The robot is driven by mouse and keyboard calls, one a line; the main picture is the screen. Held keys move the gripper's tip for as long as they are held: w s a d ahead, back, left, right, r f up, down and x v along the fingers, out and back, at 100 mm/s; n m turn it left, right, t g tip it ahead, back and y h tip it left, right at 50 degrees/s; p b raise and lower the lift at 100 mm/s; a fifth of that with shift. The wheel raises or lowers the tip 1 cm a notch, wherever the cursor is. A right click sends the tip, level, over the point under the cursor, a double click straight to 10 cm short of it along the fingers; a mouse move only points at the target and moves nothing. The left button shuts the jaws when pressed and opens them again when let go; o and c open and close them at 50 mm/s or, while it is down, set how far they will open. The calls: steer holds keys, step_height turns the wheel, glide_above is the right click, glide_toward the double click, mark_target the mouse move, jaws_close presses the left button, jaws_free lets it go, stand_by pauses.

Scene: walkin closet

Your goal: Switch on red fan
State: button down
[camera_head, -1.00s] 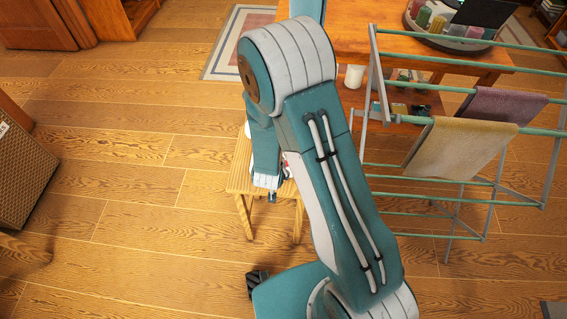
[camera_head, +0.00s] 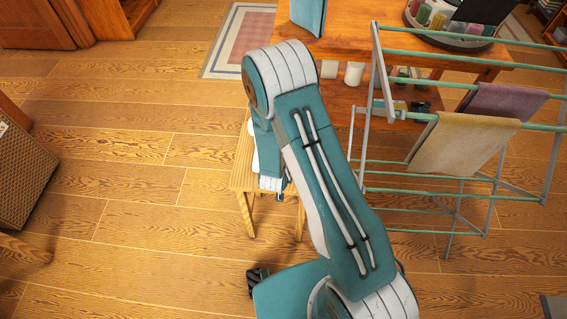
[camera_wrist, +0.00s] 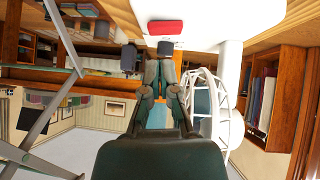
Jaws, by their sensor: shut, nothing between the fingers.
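In the wrist view, a white fan shows a wire cage (camera_wrist: 228,110) at the right and a pale body (camera_wrist: 222,65) beside it. A red part (camera_wrist: 165,27) sits on a white surface at the top. My gripper (camera_wrist: 147,52) is shut and empty, its dark fingertips just below the red part. I cannot tell whether they touch it. In the head view, my gripper (camera_head: 281,188) is low over a small wooden stool (camera_head: 242,180). My arm hides most of the stool and nearly all of the fan.
A drying rack (camera_head: 376,70) with a yellow towel (camera_head: 455,147) and a purple towel (camera_head: 505,101) stands right of my arm. A wooden table (camera_head: 345,38) is behind it. A woven box (camera_head: 25,180) is at the left edge. The floor (camera_head: 120,150) between box and stool is clear.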

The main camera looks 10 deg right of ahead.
steer(key=x, duration=0.4)
steer(key=shift+d, duration=0.25)
steer(key=shift+w+d+f, duration=0.1)
steer(key=shift+w+f, duration=0.15)
steer(key=shift+f, duration=0.05)
